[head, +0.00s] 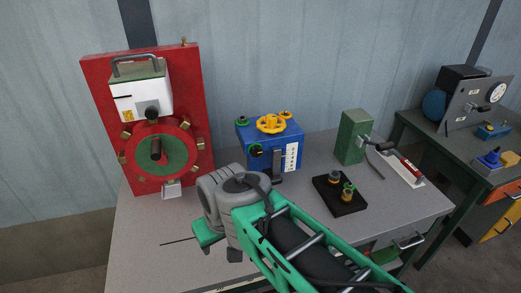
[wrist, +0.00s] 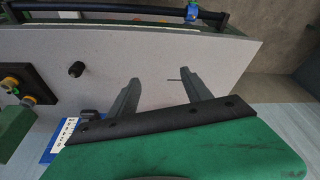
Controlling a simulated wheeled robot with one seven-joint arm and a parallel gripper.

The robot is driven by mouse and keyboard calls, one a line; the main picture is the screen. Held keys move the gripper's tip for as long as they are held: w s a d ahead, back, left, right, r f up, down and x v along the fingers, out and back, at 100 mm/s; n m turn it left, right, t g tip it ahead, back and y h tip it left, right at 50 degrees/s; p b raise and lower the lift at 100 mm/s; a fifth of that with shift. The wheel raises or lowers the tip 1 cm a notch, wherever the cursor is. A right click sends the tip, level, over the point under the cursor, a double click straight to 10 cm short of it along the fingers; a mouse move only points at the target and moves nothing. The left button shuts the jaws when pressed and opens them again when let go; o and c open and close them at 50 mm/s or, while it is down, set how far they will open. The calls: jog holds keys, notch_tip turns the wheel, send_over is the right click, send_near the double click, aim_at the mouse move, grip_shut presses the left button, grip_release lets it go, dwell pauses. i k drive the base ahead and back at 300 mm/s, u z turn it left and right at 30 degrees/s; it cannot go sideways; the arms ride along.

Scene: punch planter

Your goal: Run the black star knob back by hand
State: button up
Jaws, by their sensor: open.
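A small black knob (head: 256,150) with a green ring at its edge sits on the front of the blue box (head: 243,134). I take it for the star knob, but its lobes are too small to make out. A yellow handwheel (head: 271,124) sits on top of the box. My gripper (wrist: 160,72) is open and empty over the grey tabletop (wrist: 215,48). In the head view it is in front of the box, apart from it, its fingers mostly hidden.
A red panel (head: 98,90) with a round green-centred wheel stands left of the box. A black tray (head: 330,205), a green block (head: 353,135) and a lever stand to the right. A thin dark rod (head: 177,241) shows beside my gripper. The front-left tabletop is mostly clear.

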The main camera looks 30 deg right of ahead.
aim_at(256, 151)
jog(key=k, duration=1.3)
jog(key=u, duration=0.85)
jog(key=i, duration=1.3)
jog(key=z, duration=0.35)
